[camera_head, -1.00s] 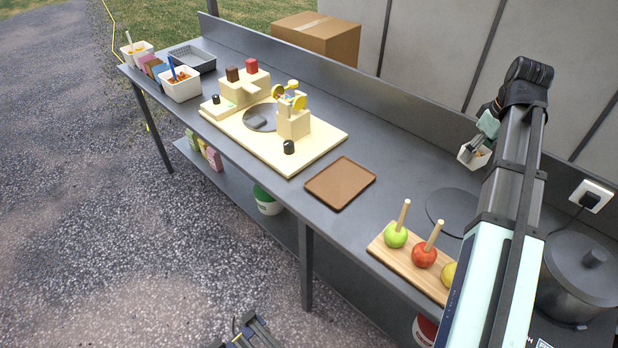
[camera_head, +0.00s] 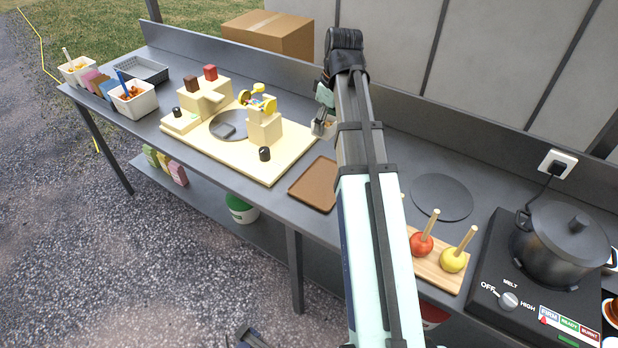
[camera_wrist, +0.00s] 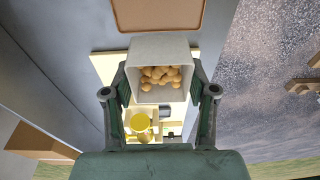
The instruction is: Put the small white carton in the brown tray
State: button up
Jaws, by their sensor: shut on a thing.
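The small white carton (camera_wrist: 145,50) is between my gripper's two fingers (camera_wrist: 159,86), open side to the wrist camera, with several round tan pieces inside. My gripper (camera_head: 322,118) is shut on it. In the head view the carton (camera_head: 331,131) shows partly beside my arm, behind the brown tray and apparently above the counter. The flat brown tray (camera_head: 314,185) lies on the counter, its right side partly covered by my arm. Its edge also shows beyond the carton in the wrist view (camera_wrist: 160,14). No carton is seen in the tray.
A cream board (camera_head: 275,168) with blocks and a yellow-topped device stands left of the tray. A wooden board (camera_head: 440,277) with stick apples lies to the right, partly hidden by my arm. A dark pot (camera_head: 562,240) stands on a melter further right.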

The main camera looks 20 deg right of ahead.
notch_tip(320, 180, down, 19)
jog(key=p, duration=0.3)
jog(key=shift+s+d+f+p, duration=0.1)
jog(key=shift+s+f+p, duration=0.05)
jog(key=shift+p, duration=0.2)
jog(key=shift+f, duration=0.1)
jog(key=o, duration=0.9)
jog(key=r, duration=0.4)
jog(key=s+r+b, duration=0.1)
jog(key=r, duration=0.3)
jog(key=d+r+b, duration=0.1)
jog(key=r, duration=0.3)
jog(key=shift+s+d, duration=0.1)
jog(key=shift+s, duration=0.15)
